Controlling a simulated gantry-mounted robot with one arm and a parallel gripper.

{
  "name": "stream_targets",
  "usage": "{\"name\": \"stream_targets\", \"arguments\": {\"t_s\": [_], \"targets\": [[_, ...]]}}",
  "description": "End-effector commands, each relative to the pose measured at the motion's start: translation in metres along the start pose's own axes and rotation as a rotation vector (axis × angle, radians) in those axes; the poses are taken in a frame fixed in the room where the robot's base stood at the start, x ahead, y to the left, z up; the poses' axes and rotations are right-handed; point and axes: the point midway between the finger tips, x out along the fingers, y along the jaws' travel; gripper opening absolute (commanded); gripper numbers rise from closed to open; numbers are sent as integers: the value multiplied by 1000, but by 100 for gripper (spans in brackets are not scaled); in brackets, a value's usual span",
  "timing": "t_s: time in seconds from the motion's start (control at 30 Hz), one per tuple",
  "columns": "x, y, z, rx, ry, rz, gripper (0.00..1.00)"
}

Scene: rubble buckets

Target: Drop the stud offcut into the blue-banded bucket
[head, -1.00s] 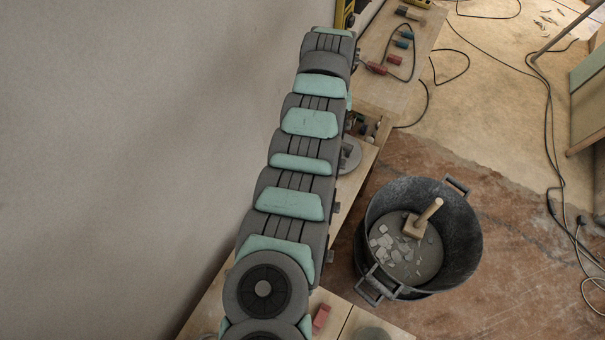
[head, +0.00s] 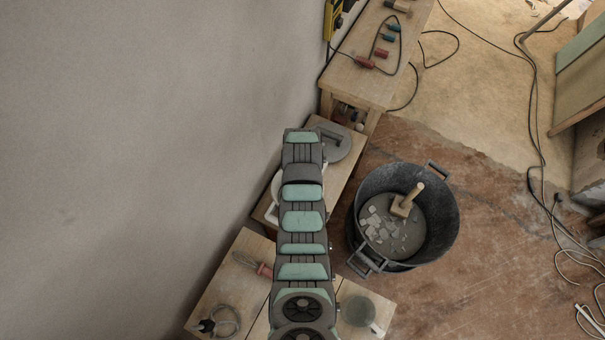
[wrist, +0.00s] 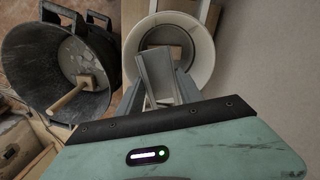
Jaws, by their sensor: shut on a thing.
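My gripper (wrist: 163,92) is shut on the stud offcut (wrist: 154,70), a grey metal channel piece, in the wrist view. A white bucket (wrist: 206,48) appears just beyond the offcut, and the offcut overlaps its opening in the picture. I cannot tell the height between them. A brownish patch shows inside the bucket. In the head view only the white bucket's left edge (head: 274,190) shows beside my arm, which hides the gripper and the offcut. No blue band shows on it in either view.
A large black bucket (head: 451,225) with rubble and a wooden-handled mallet (head: 406,202) stands right of my arm. A bench (head: 360,85) with tools stands at the back. A grey round lid-like thing (head: 338,142) lies near my arm. Cables run along the floor at right.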

Motion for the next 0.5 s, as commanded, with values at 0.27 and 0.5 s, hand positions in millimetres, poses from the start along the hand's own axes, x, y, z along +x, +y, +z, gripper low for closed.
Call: {"name": "stream_targets", "arguments": {"t_s": [0.27, 0.5], "targets": [[29, 0, 1, -1, -6, 1, 1], [54, 0, -1, -1, 0, 0, 1]]}}
